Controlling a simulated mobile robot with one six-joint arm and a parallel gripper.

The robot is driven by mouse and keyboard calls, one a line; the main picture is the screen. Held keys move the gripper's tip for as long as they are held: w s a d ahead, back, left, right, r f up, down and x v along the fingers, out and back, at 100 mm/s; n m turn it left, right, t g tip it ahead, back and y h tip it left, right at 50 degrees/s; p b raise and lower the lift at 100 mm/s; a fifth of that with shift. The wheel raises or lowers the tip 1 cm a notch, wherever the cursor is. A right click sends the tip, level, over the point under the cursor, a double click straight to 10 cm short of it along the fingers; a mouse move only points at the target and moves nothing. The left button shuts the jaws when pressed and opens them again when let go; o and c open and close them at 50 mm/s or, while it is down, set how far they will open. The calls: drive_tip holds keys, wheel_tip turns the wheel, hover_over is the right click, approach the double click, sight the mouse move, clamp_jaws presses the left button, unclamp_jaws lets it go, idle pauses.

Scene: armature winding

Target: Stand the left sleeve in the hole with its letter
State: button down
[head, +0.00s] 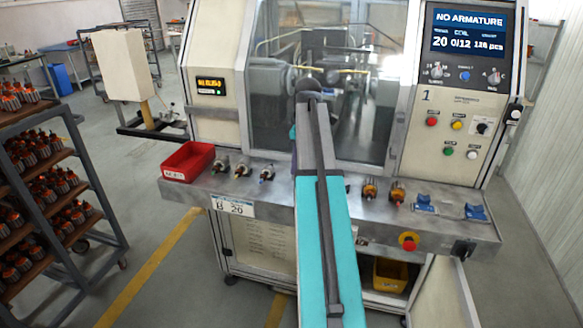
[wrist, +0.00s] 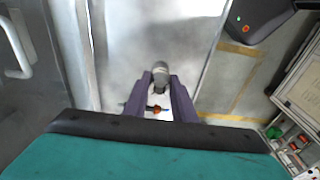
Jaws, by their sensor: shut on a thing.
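In the wrist view my gripper (wrist: 161,78) is shut on a grey, rounded sleeve-like piece (wrist: 159,68), held between the tips of its two purple fingers. I cannot tell whether it touches anything beyond. In the head view my arm runs up the middle and hides the gripper and the held piece. Three small metal fittings (head: 242,168) stand in a row on the left of the machine's ledge, with small coloured marks. A white card (head: 233,207) reading B 20 is on the ledge front. No lettered hole can be made out.
A red bin (head: 188,161) sits at the ledge's left end. Two orange-and-dark armatures (head: 370,189) and two blue blocks (head: 474,212) stand right of my arm. The machine's glass window (head: 270,110) rises behind the ledge (head: 336,180). A rack (head: 60,190) of armatures stands at far left.

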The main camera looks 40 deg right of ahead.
drive_tip(key=shift+w, duration=0.5)
drive_tip(key=shift+w+a+f+p, duration=0.1)
drive_tip(key=shift+w+f+p, duration=0.1)
drive_tip(key=shift+f+p, duration=0.3)
drive_tip(key=shift+w+f+p, duration=0.2)
drive_tip(key=shift+f, duration=0.55)
drive_tip(key=shift+w+a+f+p, duration=0.1)
drive_tip(key=shift+w+f+p, duration=0.1)
drive_tip(key=shift+f+p, duration=0.3)
drive_tip(key=shift+f, duration=0.25)
drive_tip(key=c, duration=1.5)
unclamp_jaws()
drive_tip(key=shift+r, duration=0.25)
drive_tip(key=shift+s+d+r+b, duration=0.2)
drive_tip(key=shift+r+b, duration=0.35)
drive_tip(key=shift+r, duration=1.4)
drive_tip(key=shift+s+d+r+b, duration=0.15)
drive_tip(key=shift+r+b, duration=0.4)
drive_tip(key=shift+r, duration=1.45)
drive_tip(key=shift+s+d+r+b, duration=0.1)
drive_tip(key=shift+s+r+b, duration=0.3)
drive_tip(key=shift+r, duration=1.55)
